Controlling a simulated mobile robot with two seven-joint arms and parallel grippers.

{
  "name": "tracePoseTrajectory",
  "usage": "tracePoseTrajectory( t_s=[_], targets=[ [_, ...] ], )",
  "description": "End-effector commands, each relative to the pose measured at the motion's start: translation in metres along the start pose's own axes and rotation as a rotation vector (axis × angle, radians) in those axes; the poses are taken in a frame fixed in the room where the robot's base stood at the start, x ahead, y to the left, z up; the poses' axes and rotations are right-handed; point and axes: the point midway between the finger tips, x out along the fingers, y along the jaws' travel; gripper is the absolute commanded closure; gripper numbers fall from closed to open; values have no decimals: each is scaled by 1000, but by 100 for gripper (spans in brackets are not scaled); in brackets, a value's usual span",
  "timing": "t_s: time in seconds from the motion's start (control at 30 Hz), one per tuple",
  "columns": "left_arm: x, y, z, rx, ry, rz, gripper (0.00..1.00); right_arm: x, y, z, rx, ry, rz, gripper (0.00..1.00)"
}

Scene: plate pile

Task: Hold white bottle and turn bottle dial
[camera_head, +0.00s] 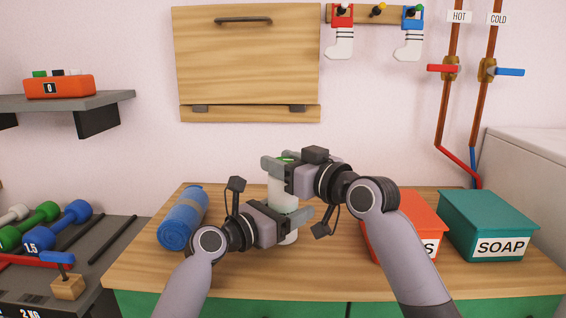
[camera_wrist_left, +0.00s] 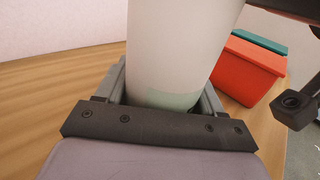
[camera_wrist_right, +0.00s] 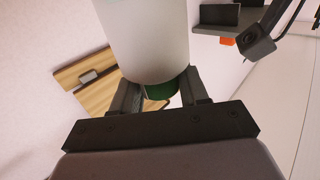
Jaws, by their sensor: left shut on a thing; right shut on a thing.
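The white bottle (camera_head: 283,194) stands upright on the wooden table, partly hidden by my grippers. It fills the middle of the left wrist view (camera_wrist_left: 178,45) and also shows in the right wrist view (camera_wrist_right: 147,40). My left gripper (camera_head: 298,218) is shut around the bottle's lower body. My right gripper (camera_head: 277,170) is shut on the green dial at the bottle's top; a bit of the green dial (camera_head: 286,159) shows between its fingers. The dial also shows in the right wrist view (camera_wrist_right: 161,90), between the fingers. Most of the dial is hidden.
A rolled blue mat (camera_head: 184,216) lies on the table (camera_head: 220,282) at the left. A red box (camera_head: 424,215) and a teal box marked SOAP (camera_head: 497,215) stand at the right. Dumbbells (camera_head: 42,217) lie on a grey bench further left. Front left of the table is clear.

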Motion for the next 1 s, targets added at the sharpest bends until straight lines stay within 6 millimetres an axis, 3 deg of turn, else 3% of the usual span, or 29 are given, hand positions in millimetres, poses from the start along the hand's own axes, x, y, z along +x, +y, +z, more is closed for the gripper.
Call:
tracePoseTrajectory(
  t_s=[0.1,0.13,0.2,0.63,1.0],
  targets=[
    [0,1,2,-2,-4,2,88,0,1,2,0,-5,1,87],
    [0,1,2,-2,-4,2,88,0,1,2,1,-5,1,53],
    [0,1,2,-2,-4,2,88,0,1,2,0,-5,1,36],
    [0,0,2,-1,-3,1,88,-7,1,0,-1,-1,0,36],
    [0,0,1,-1,-3,1,88,-57,1,1,-1,-1,1,36]
  ],
)
